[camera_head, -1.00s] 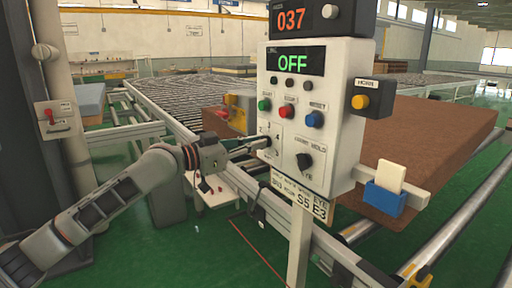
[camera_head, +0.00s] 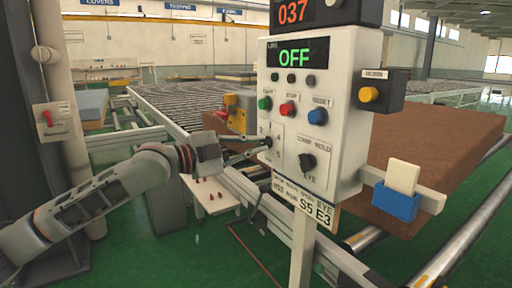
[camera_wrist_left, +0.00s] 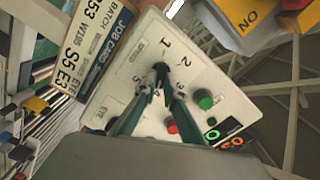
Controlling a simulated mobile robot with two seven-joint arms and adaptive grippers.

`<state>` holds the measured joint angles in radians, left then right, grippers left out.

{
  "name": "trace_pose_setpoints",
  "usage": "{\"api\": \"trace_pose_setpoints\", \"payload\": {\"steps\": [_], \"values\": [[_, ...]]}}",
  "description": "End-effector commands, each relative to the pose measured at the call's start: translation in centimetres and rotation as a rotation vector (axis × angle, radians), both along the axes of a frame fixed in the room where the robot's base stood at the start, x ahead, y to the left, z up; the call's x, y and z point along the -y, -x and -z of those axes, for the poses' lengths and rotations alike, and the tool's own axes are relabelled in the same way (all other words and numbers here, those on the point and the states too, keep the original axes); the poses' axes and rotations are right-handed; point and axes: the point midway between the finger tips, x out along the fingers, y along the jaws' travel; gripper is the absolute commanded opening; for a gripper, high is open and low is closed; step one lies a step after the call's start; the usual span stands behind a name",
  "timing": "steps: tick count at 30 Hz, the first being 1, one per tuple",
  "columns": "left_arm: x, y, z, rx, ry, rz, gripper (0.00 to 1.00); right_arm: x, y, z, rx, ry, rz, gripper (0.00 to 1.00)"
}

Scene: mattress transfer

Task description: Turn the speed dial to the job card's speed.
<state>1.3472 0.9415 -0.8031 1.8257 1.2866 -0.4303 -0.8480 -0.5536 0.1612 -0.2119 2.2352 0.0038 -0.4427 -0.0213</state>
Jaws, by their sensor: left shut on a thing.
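The speed dial, a small dark knob (camera_wrist_left: 160,70), sits on the white control panel (camera_head: 346,125) with numbers printed around it. My left gripper (camera_head: 262,145) reaches in from the left, its fingers closed on the knob; in the left wrist view its fingertips (camera_wrist_left: 160,84) meet at the knob. The fingers partly cover the dial, and I cannot tell which number it points to. The job card (camera_head: 304,203) hangs below the panel and reads S5 E3; it also shows in the left wrist view (camera_wrist_left: 86,50). My right gripper is not in view.
The panel has green (camera_head: 265,103), red (camera_head: 288,108) and blue (camera_head: 317,116) buttons and a lower black knob (camera_head: 307,162). Its green display (camera_head: 297,55) reads OFF. A yellow-button box (camera_head: 374,91) and a blue card holder (camera_head: 396,202) stick out right. A roller conveyor (camera_head: 190,100) runs behind.

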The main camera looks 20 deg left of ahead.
Motion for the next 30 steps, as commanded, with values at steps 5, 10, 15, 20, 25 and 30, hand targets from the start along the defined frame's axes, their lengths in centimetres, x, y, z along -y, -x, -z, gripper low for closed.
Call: {"api": "trace_pose_setpoints", "payload": {"steps": [5,10,15,20,25,30], "values": [[-0.01,-0.05,0.32,0.099,-0.133,0.000,0.00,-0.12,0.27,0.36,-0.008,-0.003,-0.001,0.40],[-0.03,-0.01,0.26,0.201,-0.259,-0.001,0.00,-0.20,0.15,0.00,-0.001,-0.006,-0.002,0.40],[0.03,0.02,0.29,0.300,-0.388,0.001,0.00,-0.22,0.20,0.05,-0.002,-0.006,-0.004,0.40],[-0.02,0.04,0.24,0.391,-0.504,-0.001,0.00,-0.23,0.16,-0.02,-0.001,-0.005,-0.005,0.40],[0.00,0.05,0.19,0.478,-0.613,0.000,0.00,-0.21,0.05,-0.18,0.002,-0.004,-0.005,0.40],[-0.02,0.04,0.23,0.544,-0.697,0.000,0.00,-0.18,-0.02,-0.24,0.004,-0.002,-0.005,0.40]]}}
